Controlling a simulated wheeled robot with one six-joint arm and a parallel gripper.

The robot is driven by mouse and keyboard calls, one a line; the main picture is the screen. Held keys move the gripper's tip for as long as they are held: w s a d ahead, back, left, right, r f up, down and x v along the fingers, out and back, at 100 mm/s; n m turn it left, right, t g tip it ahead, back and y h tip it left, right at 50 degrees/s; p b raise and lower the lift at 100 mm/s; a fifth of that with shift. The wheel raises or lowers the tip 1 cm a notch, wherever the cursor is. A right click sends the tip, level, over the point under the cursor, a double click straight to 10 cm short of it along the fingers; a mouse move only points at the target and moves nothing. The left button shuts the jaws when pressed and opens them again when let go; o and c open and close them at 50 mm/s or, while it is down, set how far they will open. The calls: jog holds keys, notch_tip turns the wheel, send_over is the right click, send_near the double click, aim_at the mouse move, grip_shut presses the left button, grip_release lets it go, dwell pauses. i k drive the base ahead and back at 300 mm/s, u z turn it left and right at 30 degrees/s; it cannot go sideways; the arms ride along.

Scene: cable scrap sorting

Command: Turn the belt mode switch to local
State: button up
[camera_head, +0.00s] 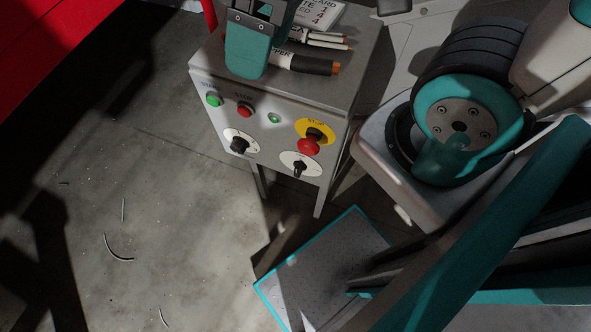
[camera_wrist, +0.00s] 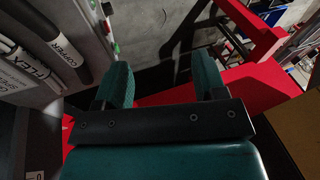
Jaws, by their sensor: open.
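A grey control box (camera_head: 270,95) stands in the middle of the head view. Its front has two black rotary switches on white dials, one at lower left (camera_head: 239,144) and one at lower right (camera_head: 300,166). Their lettering is too small to read, so I cannot tell which is the belt mode switch or where it points. My gripper (camera_head: 262,48) is at the top of the head view, over the box top and apart from both switches. In the wrist view my gripper (camera_wrist: 161,75) is open, with nothing between its teal fingers.
The panel also has a green button (camera_head: 214,99), red button (camera_head: 245,110), green lamp (camera_head: 274,118) and red emergency stop (camera_head: 309,146) on yellow. Floor is open at left; a teal-edged plate (camera_head: 320,265) lies below.

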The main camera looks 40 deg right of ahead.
aim_at(299, 166)
jog(key=u, duration=0.5)
jog(key=k, duration=1.25)
jog(key=u, duration=0.6)
jog(key=i, duration=0.95)
jog(key=z, duration=0.75)
